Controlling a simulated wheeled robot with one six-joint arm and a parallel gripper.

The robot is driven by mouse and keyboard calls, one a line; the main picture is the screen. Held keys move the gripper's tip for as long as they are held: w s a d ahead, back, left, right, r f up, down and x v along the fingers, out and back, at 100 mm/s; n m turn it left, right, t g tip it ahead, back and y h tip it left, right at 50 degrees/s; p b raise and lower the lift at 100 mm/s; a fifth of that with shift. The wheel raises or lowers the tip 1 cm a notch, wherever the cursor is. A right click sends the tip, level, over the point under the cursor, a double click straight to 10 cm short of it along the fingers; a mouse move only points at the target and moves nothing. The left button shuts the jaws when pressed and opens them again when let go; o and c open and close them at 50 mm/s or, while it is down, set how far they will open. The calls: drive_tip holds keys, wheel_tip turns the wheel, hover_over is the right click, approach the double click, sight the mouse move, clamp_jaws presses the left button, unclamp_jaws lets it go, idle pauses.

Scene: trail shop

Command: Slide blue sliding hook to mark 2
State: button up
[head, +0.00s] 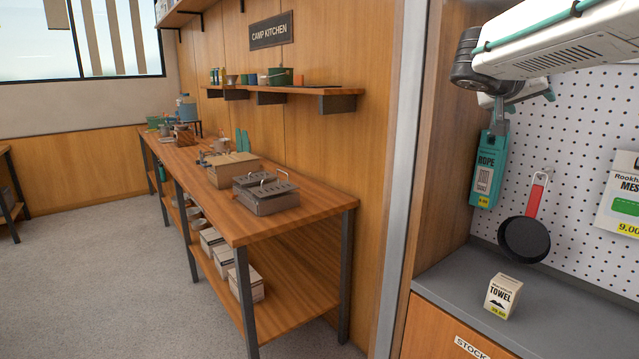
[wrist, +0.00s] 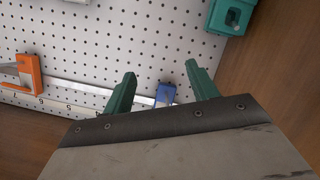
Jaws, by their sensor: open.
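The blue sliding hook (wrist: 166,93) sits on a pale rail (wrist: 90,90) on the pegboard in the wrist view. My gripper (wrist: 161,70) is open, with its two green fingers to the left and right of the hook in the picture. Nothing shows between the fingers except the hook and board behind; whether they reach its depth I cannot tell. The hook and rail do not show in the head view.
A teal piece (wrist: 232,14) is at the upper right. In the head view a teal rope package (head: 487,172) and a red-handled pan (head: 525,239) hang above a grey counter (head: 435,282) with a towel box (head: 502,296).

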drive_tip(key=s+a+f+n+g+y, duration=0.2)
drive_tip(key=s+a+f+y, duration=0.2)
drive_tip(key=s+f, duration=0.4)
drive_tip(key=s+a+f+n+g+y, duration=0.2)
drive_tip(key=s+a+f+y, duration=0.2)
drive_tip(key=s, duration=1.2)
drive_tip(key=s+a+f+n+g+y, duration=0.2)
drive_tip(key=s+a+f+y, duration=0.2)
drive_tip(key=s+a+f, duration=0.4)
drive_tip(key=s+f, duration=0.4)
drive_tip(key=f, duration=0.2)
drive_tip(key=shift+s+a+f+n, duration=0.15)
drive_tip(key=shift+f+n, duration=0.1)
drive_tip(key=shift+n, duration=0.05)
